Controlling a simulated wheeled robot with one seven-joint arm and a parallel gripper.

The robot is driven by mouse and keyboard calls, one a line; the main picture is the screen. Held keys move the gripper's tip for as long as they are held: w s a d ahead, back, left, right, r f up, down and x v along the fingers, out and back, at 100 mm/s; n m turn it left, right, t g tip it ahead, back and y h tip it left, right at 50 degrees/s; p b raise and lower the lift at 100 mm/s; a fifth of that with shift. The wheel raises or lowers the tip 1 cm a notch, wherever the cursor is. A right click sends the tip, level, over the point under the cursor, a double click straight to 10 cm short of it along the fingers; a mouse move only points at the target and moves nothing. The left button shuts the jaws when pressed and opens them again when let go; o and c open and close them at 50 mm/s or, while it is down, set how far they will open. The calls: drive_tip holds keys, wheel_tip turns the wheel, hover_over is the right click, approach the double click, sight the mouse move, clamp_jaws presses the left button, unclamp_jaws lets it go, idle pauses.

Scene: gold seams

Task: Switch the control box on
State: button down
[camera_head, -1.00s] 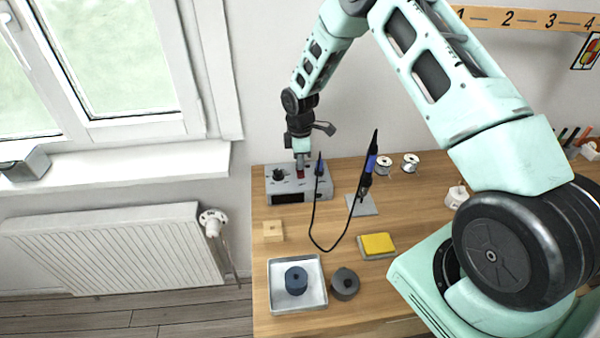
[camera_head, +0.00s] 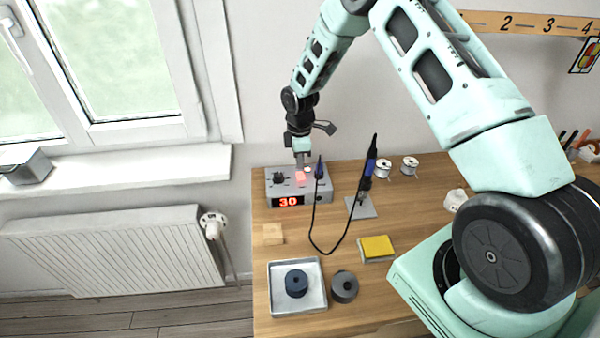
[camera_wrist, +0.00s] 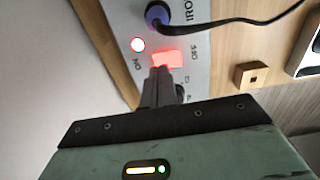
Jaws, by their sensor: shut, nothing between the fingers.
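The control box (camera_head: 318,197) is a grey unit at the back left of the workbench. Its front display (camera_head: 288,201) is lit and reads a red 30. A rocker switch on its top glows red in the wrist view (camera_wrist: 168,59), between the printed words ON and OFF.
A soldering iron in its stand (camera_head: 362,209) is right of the box, its black cable looping over the bench. A white tray (camera_head: 312,304), a dark round piece (camera_head: 344,286), a yellow sponge (camera_head: 377,246) and a wooden block (camera_head: 272,234) lie nearer the front.

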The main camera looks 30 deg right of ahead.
sight(300, 173)
wheel_tip(300, 173, up, 5)
drive_tip(key=p, duration=0.2)
drive_tip(key=shift+f+p, duration=0.1)
drive_tip(key=shift+p, duration=0.2)
idle(0.4)
